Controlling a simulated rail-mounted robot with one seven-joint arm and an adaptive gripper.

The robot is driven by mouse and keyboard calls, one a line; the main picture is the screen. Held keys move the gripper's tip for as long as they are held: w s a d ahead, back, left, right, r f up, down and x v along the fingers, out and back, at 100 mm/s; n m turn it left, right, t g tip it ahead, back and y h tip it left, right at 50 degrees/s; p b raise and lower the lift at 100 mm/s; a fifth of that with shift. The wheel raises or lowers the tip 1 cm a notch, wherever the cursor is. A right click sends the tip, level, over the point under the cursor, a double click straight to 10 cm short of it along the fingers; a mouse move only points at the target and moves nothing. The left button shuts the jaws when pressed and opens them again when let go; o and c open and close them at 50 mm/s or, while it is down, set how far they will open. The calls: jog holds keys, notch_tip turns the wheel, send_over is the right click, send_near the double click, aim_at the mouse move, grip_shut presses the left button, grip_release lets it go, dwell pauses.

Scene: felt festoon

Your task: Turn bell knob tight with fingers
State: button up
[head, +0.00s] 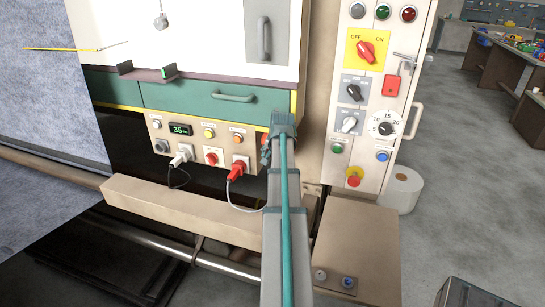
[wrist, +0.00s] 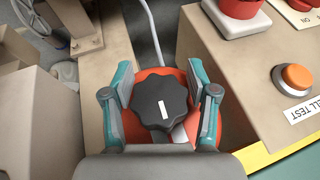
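The black lobed bell knob (wrist: 158,106) has a white mark on it and sits in front of a round orange-red bell (wrist: 150,73) in the wrist view. My gripper (wrist: 160,76) is open, with one finger on each side of the knob. Orange shows between the fingers and the knob, so they look apart from it. In the head view my gripper (head: 281,122) is at the right end of the control panel (head: 155,126). It hides the knob there, and only a bit of the orange-red bell (head: 265,150) shows.
An orange button (wrist: 297,78) with a partly cut-off "TEST" label is right of the bell in the wrist view. Red and white plugs sit in the panel, with a red plug (head: 239,167) close left of my gripper. A switch cabinet (head: 365,180) stands to the right.

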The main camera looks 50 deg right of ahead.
dwell(0.3)
jog(key=v, duration=1.2)
jog(key=shift+s, duration=0.1)
